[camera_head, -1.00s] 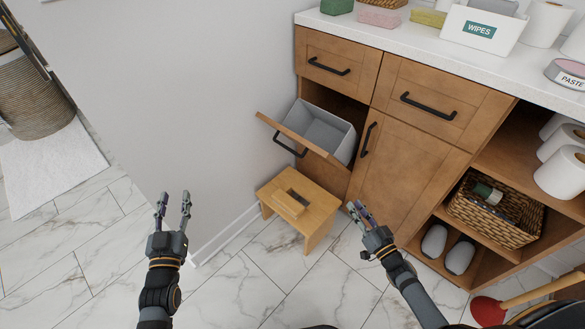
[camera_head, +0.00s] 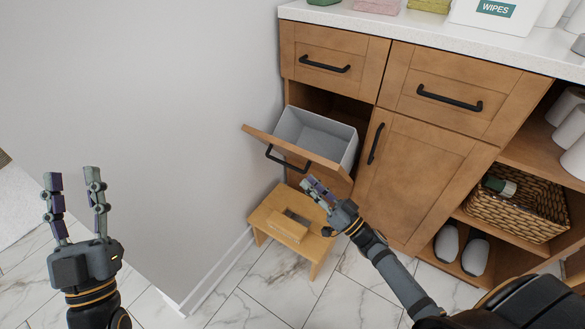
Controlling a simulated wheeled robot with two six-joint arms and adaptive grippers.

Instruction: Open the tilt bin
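The tilt bin's wooden front (camera_head: 296,158) leans outward from the cabinet, and its grey inner bin (camera_head: 316,134) shows from above. The black bar handle (camera_head: 287,159) is on the front's outer face. My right gripper (camera_head: 312,186) is just below and to the right of the handle, in front of the bin's lower part; its fingers look close together, and I cannot tell whether they touch anything. My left gripper (camera_head: 72,182) is open and empty at the far left, away from the cabinet, with its fingers pointing up.
A wooden step stool (camera_head: 268,214) stands on the floor below the bin. A closed cabinet door (camera_head: 416,180) is right of the bin, with two closed drawers (camera_head: 450,92) above. Open shelves at right hold a wicker basket (camera_head: 515,212) and slippers (camera_head: 474,256). A bare wall is at left.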

